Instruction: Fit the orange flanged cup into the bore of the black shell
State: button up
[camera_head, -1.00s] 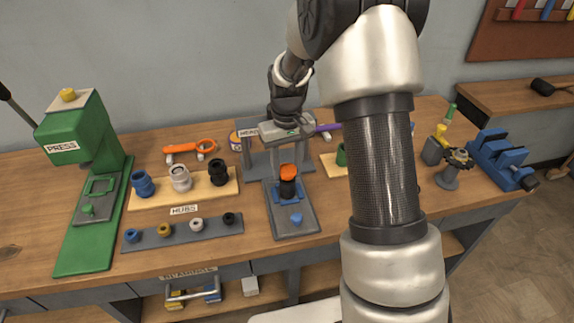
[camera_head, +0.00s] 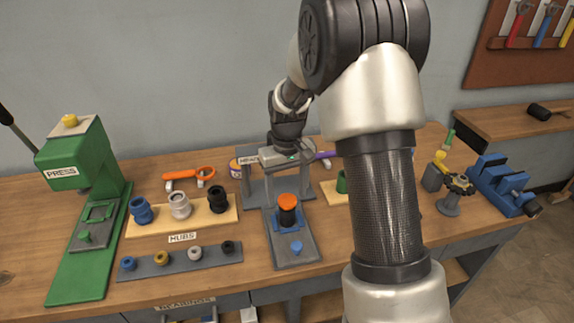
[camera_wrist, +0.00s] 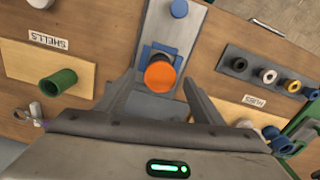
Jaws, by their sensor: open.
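The orange flanged cup (camera_head: 288,200) sits at the top of the black shell (camera_head: 288,218), its round orange face upward and looking level. How deep it goes into the bore is hidden. The shell stands upright in a blue holder (camera_head: 274,222) on a grey fixture plate (camera_head: 297,258). My gripper (camera_head: 288,190) is above the shell, pointing down, with its fingers apart. In the wrist view my gripper (camera_wrist: 160,82) is open, and the orange cup (camera_wrist: 160,76) shows between the fingertips, with a gap on each side.
The green press (camera_head: 85,190) stands at the left. A blue vise (camera_head: 503,185) is far right.

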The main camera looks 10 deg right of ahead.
aim_at(287, 199)
notch_tip(287, 199, up, 16)
jog(key=shift+p, duration=0.3)
jog(key=s+r+m+t+p, duration=0.1)
jog(key=s+r+t+p, duration=0.15)
jog(key=s+r, duration=0.95)
jog(key=s+f+t+p, duration=0.1)
jog(key=s+f+t, duration=0.2)
jog(key=s, duration=1)
jog(key=shift+s+m, duration=0.15)
jog(key=shift+m, duration=0.25)
